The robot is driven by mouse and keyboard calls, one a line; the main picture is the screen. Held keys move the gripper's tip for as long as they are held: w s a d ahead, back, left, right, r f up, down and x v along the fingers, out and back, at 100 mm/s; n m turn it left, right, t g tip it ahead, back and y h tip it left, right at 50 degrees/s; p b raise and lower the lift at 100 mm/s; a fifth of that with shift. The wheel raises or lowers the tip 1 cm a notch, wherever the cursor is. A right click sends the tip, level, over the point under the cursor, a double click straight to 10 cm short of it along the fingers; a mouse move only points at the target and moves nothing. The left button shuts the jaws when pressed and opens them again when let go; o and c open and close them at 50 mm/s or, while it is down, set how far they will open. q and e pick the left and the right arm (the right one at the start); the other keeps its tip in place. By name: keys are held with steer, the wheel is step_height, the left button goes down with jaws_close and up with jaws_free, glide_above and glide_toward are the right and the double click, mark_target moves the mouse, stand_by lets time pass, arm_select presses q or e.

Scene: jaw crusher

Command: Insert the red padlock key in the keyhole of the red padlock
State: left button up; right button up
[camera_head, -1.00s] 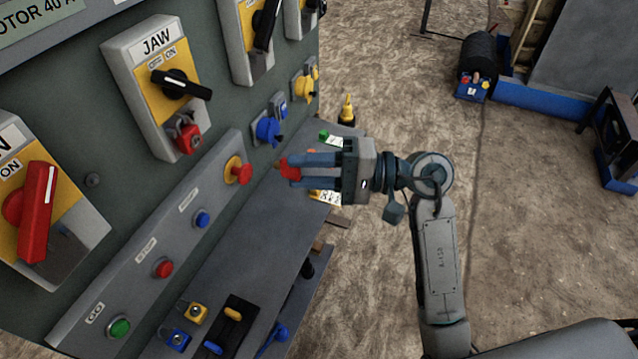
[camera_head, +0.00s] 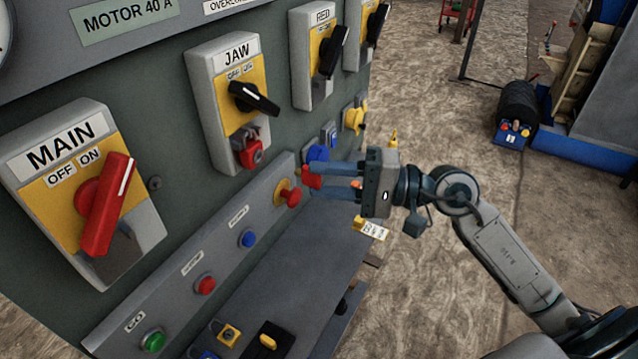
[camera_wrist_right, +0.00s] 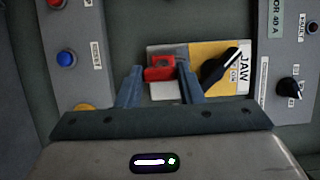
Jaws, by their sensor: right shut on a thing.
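The red padlock (camera_head: 251,153) hangs upright at the lower end of the JAW switch box (camera_head: 217,65), below its black handle. My right gripper (camera_head: 328,181) is shut on the red padlock key (camera_head: 312,177), its fingers pointing left towards the panel. The key is apart from the padlock, to its right and slightly lower in the head view. The fingers hide part of the key. In the right wrist view, a red shape (camera_wrist_right: 160,68) shows between the fingertips, in front of the JAW box; key and padlock are hard to separate there. My left gripper is not in view.
A red push button (camera_head: 290,193) on a yellow base sticks out beside the key. Blue and yellow padlocked fittings (camera_head: 355,116) are behind it. A sloped button console (camera_head: 222,250) and a shelf lie below.

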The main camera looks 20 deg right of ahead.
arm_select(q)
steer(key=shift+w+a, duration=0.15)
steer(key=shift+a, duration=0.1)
arm_select(e)
steer(key=shift+s, duration=0.1)
steer(key=shift+f+b, duration=0.2)
steer(key=shift+b, duration=0.5)
steer(key=shift+w+a+r, duration=0.1)
steer(key=shift+w+r, duration=0.1)
steer(key=shift+w, duration=0.05)
steer(key=shift+w+a, duration=0.25)
steer(key=shift+w, duration=0.05)
steer(key=shift+w+a, duration=0.6)
steer(key=shift+w, duration=0.15)
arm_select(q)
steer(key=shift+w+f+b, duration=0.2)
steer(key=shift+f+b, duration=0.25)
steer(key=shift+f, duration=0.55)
arm_select(e)
steer(key=shift+w+a, duration=0.8)
steer(key=shift+w, duration=0.25)
arm_select(q)
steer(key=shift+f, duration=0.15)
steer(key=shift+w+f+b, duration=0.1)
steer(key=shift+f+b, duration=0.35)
steer(key=shift+b, duration=0.15)
